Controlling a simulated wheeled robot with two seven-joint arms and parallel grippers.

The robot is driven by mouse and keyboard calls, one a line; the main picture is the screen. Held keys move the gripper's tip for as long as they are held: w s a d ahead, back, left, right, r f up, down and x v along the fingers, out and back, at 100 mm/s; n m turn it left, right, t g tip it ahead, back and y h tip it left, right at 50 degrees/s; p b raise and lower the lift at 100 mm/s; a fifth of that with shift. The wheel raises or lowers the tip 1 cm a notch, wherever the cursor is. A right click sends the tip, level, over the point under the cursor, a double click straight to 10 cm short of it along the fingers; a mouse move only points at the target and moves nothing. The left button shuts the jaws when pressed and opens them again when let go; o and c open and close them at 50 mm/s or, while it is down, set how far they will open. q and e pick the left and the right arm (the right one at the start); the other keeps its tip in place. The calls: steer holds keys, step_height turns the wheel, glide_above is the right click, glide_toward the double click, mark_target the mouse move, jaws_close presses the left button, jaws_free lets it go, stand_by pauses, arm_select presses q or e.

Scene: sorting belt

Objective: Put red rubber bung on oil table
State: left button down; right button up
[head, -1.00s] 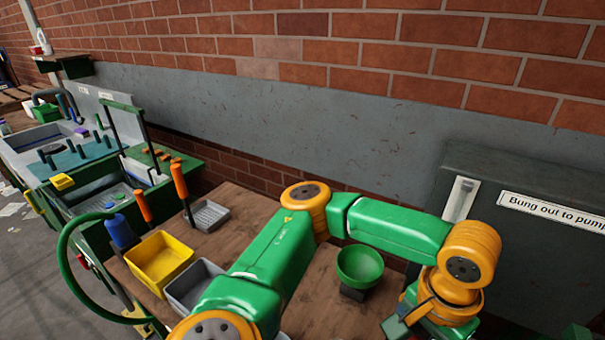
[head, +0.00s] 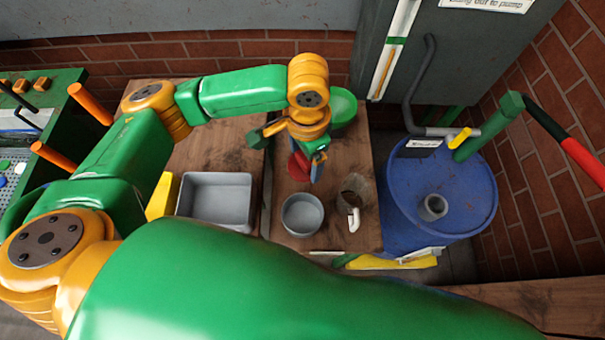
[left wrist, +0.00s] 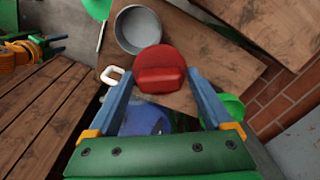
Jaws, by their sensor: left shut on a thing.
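The red rubber bung (left wrist: 160,62) is a round red disc with a raised tab. My left gripper (left wrist: 159,80) is shut on it, with its blue fingers on either side. In the head view, my left gripper (head: 316,160) hangs over a wooden table top, and the red bung (head: 299,166) shows partly behind it. I cannot tell whether the bung touches the wood. This narrow wooden table (head: 318,235) stands left of a blue drum; no label names it as the oil table.
A round grey pan (head: 302,214), a jug with a white handle (head: 354,193) and a green bowl (head: 343,106) stand around the gripper. A grey bin (head: 215,200) is on the left. The blue drum (head: 440,190) with a pipe stands right.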

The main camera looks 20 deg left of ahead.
arm_select(q)
steer(key=s+d+f+m+p, duration=0.2)
steer(key=d+f+m, duration=0.25)
steer(key=d, duration=0.35)
steer(key=shift+m, duration=0.95)
steer(key=w+a+f+b, duration=0.2)
steer(key=a+f+b, duration=0.1)
steer(key=f+b, duration=0.1)
steer(key=w+a+f+b, duration=0.3)
steer(key=a+f+b, duration=0.1)
steer(key=b, duration=0.3)
steer(key=w+a+f+b, duration=0.3)
steer(key=f+b, duration=0.2)
steer(key=shift+w+a+f+b, duration=0.1)
steer(key=shift+a+f+b, duration=0.15)
steer(key=shift+f+b, duration=0.05)
steer(key=shift+r+p, duration=0.35)
steer(key=shift+r, duration=0.05)
steer(key=shift+f, duration=0.1)
arm_select(e)
step_height(320, 180, down, 14)
steer(key=shift+d+r, duration=0.25)
steer(key=shift+d, duration=0.15)
arm_select(q)
jaws_free()
step_height(320, 180, up, 12)
